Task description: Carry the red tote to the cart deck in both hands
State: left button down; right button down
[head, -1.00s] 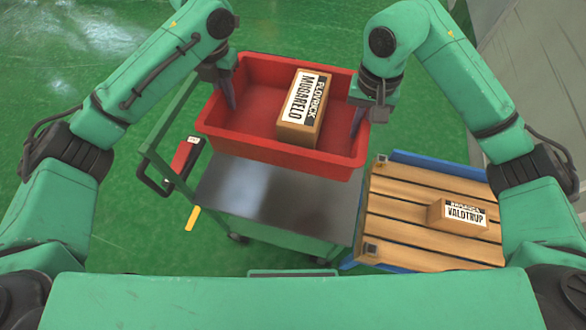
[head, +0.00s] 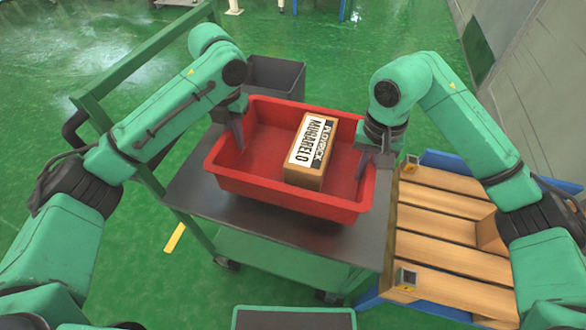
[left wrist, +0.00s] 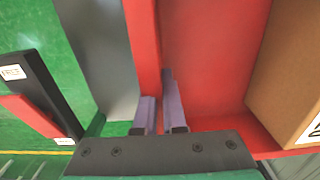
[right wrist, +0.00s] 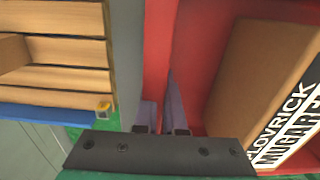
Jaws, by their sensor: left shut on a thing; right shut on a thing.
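The red tote (head: 285,198) is over the dark grey cart deck (head: 190,185), level, with deck showing on its left and front sides. I cannot tell whether its base touches the deck. A brown box (head: 310,152) labelled MUGARELO lies inside, toward the right. My left gripper (head: 240,128) is shut on the tote's left wall; the left wrist view shows the fingers (left wrist: 160,112) straddling the rim. My right gripper (head: 368,160) is shut on the right wall; the right wrist view shows its fingers (right wrist: 160,112) astride that rim.
A green cart frame and handle (head: 135,70) rises at the left. A dark grey bin (head: 275,75) stands behind the tote. A wooden pallet (head: 440,230) on a blue base lies right of the cart, with a box partly hidden by my right arm. Open green floor lies beyond.

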aim_at(239, 153)
pick_arm(q)
jog(key=shift+a+r, duration=0.2)
pick_arm(e)
jog(key=shift+d+r, duration=0.1)
jog(key=shift+r, duration=0.1)
